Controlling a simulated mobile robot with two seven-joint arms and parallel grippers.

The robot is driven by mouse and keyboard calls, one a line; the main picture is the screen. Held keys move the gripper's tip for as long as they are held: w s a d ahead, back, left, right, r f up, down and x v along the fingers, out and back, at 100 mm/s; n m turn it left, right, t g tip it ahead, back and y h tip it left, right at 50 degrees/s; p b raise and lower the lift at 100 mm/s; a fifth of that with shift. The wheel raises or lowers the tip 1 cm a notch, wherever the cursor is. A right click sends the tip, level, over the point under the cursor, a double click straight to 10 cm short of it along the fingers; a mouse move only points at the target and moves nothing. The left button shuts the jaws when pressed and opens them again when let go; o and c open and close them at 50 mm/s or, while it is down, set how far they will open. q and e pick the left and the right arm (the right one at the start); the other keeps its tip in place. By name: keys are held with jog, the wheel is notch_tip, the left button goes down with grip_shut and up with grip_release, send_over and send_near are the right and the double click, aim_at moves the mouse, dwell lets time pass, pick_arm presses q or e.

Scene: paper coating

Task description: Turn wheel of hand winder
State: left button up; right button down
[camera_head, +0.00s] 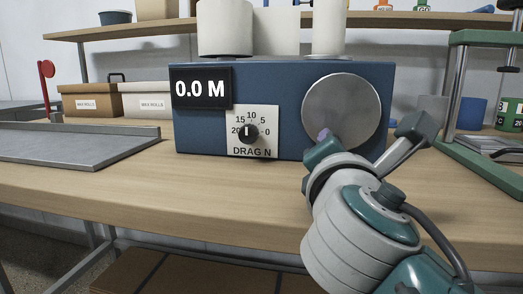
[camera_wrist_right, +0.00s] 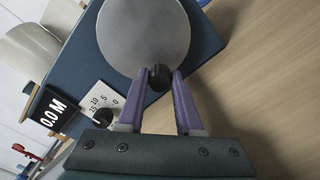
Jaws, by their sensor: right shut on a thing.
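The hand winder is a blue box (camera_head: 285,78) on the wooden table. A round grey wheel (camera_head: 342,105) sits on the right of its front face. The wheel also shows in the right wrist view (camera_wrist_right: 145,35), with a dark crank knob (camera_wrist_right: 160,77) at its edge nearest my gripper. My right gripper (camera_wrist_right: 166,80) has its purple fingers on both sides of the knob, shut on it. In the head view my right gripper (camera_head: 324,136) is at the wheel's lower left, and the knob is hidden there. The display (camera_head: 201,88) reads 0.0 M. My left gripper is not in view.
A drag dial (camera_head: 248,132) sits on the winder's front, left of the wheel. White rolls (camera_head: 225,28) stand on top. A grey metal plate (camera_head: 80,143) lies at left, a green frame (camera_head: 450,100) stands at right. The table front is clear.

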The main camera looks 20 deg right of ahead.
jog(key=m, duration=0.1)
jog(key=a+m, duration=0.1)
jog(key=m, duration=0.1)
jog(key=m+b, duration=0.1)
jog(key=shift+w+a+r, duration=0.15)
jog(key=shift+w+r, duration=0.15)
jog(key=shift+w, duration=0.1)
jog(key=shift+w+a+r+m+b, duration=0.15)
jog(key=shift+r+m+b, duration=0.1)
jog(key=shift+m, duration=0.55)
jog(key=shift+w+a+r+m+b, duration=0.1)
jog(key=shift+a+r+m+b, duration=0.1)
jog(key=shift+m, duration=0.6)
jog(key=c, duration=0.6)
grip_release()
jog(key=shift+s, duration=0.15)
jog(key=v, duration=0.8)
jog(key=shift+s+a+p, duration=0.15)
jog(key=shift+a+p, duration=0.1)
jog(key=shift+p, duration=0.05)
jog(key=shift+s+a, duration=0.3)
jog(key=shift+s, duration=0.25)
